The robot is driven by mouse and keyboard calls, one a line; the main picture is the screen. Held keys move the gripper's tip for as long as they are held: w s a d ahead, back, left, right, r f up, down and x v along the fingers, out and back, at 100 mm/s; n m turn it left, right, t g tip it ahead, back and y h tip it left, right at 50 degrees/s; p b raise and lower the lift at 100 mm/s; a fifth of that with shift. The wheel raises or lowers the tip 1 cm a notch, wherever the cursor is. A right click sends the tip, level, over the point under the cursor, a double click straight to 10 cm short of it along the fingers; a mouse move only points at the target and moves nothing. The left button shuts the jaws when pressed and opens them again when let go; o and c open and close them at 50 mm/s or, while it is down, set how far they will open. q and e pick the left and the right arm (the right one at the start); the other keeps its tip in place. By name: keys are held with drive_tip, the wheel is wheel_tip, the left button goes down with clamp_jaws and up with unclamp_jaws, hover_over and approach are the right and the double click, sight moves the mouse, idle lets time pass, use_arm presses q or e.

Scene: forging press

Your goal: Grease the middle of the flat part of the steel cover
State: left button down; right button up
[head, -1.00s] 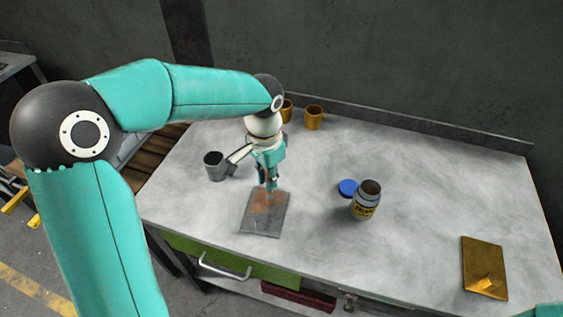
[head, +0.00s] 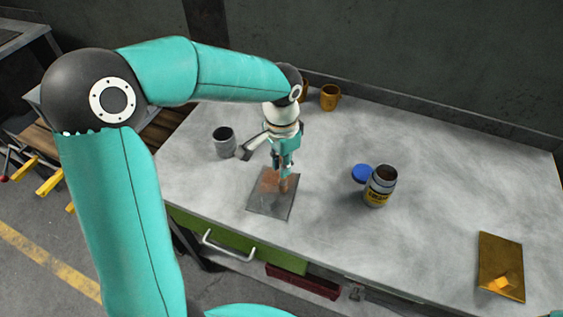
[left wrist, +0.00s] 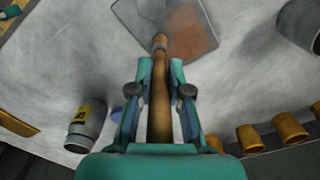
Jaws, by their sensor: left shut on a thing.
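The steel cover (head: 262,208) is a grey plate lying flat near the front left of the table, with a reddish-brown patch on its upper middle part. It also shows at the top of the left wrist view (left wrist: 150,12), with the patch (left wrist: 198,38). My left gripper (head: 281,170) is above the cover, shut on a brown rod-shaped tool, likely a brush (left wrist: 159,100). The tool's far end reaches the cover near the patch; whether it touches is not clear. An open jar with a yellow label (head: 379,188) stands to the right. My right gripper is not in view.
A blue lid (head: 362,173) lies beside the jar. A grey mug (head: 224,143) stands left of my gripper. Orange mugs (head: 330,97) stand at the back. A brass-coloured plate with a block (head: 499,255) lies at the right. The table between is clear.

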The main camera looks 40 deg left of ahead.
use_arm(q)
drive_tip(key=shift+f+b, duration=0.3)
drive_tip(key=shift+f, duration=0.05)
idle(0.5)
drive_tip(key=shift+s, duration=0.15)
drive_tip(key=shift+w+a, duration=0.15)
drive_tip(key=shift+w, duration=0.4)
idle(0.4)
drive_tip(key=shift+s, duration=0.1)
drive_tip(key=shift+s+d+f, duration=0.1)
drive_tip(key=shift+s+d, duration=0.2)
drive_tip(key=shift+s, duration=0.5)
drive_tip(key=shift+w, duration=0.1)
